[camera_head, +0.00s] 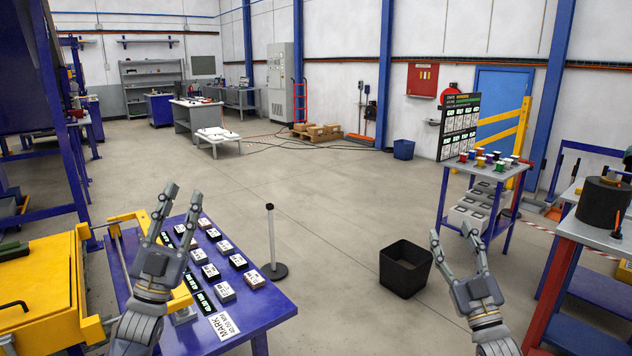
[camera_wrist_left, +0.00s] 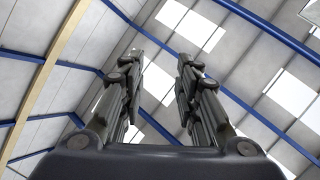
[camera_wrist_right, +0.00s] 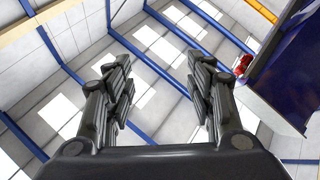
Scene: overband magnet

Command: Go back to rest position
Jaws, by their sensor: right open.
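My left gripper (camera_head: 178,212) is raised in front of the blue table (camera_head: 262,308) at the left, fingers pointing up. Its fingers stand apart with nothing between them; the left wrist view shows the same two spread fingers (camera_wrist_left: 160,75) against the roof. My right gripper (camera_head: 452,240) is raised over open floor at the right, fingers up, apart and empty. The right wrist view shows its spread fingers (camera_wrist_right: 160,80) against the roof beams. Each gripper is clear of any object, as far as the views show.
Several small labelled blocks (camera_head: 225,292) stand on the blue table. A black bin (camera_head: 405,268) is on the floor left of my right gripper. A yellow machine frame (camera_head: 40,285) is at far left, a red-framed bench (camera_head: 590,232) at far right.

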